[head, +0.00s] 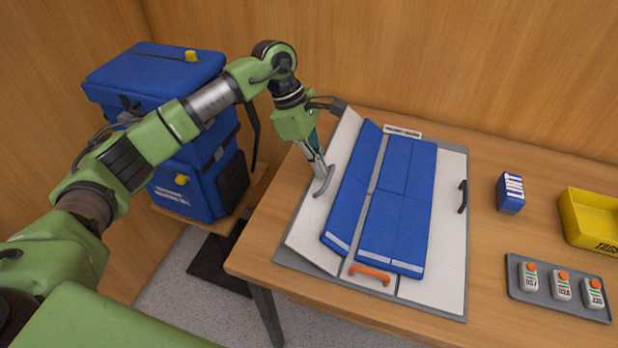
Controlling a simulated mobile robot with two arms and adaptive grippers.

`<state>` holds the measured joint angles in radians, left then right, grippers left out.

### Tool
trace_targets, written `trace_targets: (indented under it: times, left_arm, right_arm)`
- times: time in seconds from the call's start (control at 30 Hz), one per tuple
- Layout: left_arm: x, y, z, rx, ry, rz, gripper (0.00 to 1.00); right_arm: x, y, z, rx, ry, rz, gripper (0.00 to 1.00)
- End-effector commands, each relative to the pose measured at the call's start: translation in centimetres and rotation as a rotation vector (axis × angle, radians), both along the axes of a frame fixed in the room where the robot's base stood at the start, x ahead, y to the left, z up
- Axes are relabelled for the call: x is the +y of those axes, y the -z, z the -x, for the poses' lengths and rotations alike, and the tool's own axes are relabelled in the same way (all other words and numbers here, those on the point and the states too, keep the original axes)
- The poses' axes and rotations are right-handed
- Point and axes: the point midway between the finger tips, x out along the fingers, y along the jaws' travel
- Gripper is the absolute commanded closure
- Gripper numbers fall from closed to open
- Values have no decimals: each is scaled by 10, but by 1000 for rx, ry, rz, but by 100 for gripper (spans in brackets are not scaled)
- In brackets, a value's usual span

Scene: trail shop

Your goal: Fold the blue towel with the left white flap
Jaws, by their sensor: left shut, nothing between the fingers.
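The blue towel (404,200) lies lengthwise on a folding board with white flaps. A grey strip shows between its narrower left part (352,195) and its wider right part. The left white flap (312,240) is under the towel's left part and looks slightly tilted up at its outer side. My left gripper (322,184) is shut with nothing held, its fingertips at the outer left area of this flap. I cannot tell whether they touch it. The right white flap (449,240) lies flat with a dark handle (463,196). My right gripper is not in view.
An orange handle (370,274) is at the board's front edge. To the right are a small blue box (510,193), a yellow bin (592,218) and a grey tray (545,307) with tags. A blue backpack (180,180) stands at the left, behind my arm.

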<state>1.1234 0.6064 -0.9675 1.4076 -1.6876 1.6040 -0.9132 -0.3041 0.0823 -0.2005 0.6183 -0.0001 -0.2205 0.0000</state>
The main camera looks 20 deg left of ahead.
Motion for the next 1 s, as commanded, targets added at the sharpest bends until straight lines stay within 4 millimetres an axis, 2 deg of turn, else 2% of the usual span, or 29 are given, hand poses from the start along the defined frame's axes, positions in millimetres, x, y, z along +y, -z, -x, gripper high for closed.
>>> trace_targets:
  times: [0.2, 0.5, 0.93, 1.0]
  left_arm:
    - [-26, -17, 0, -3, 2, 1, 100]
    - [-65, -32, 2, -2, 2, 1, 100]
    - [-124, -37, 4, 0, 1, 1, 100]
    - [-136, -38, 5, -7, 6, -50, 100]
  right_arm:
    - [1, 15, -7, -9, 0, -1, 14]
    - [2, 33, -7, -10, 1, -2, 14]
    - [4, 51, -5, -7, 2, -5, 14]
    - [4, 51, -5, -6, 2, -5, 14]
